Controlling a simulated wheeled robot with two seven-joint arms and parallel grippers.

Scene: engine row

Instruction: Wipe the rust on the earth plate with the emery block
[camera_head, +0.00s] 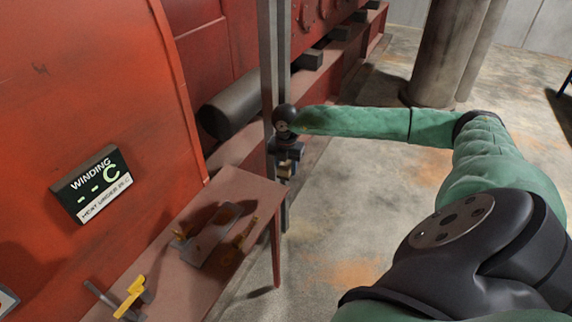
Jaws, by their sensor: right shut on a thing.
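The earth plate (203,245) appears to be the grey plate lying flat on the reddish bench. A brown rust patch (226,215) shows at its far end. My right gripper (287,168) hangs past the bench's far right corner, beside a grey upright post and clear of the plate. It is shut on a small block, seemingly the emery block (285,171), which is mostly hidden by the fingers. My left gripper is out of view.
Small brass-coloured pieces (244,234) flank the plate on the bench (160,258). A yellow-handled tool (130,298) lies at the near end. A grey post (268,60) rises behind the bench. Concrete floor lies right.

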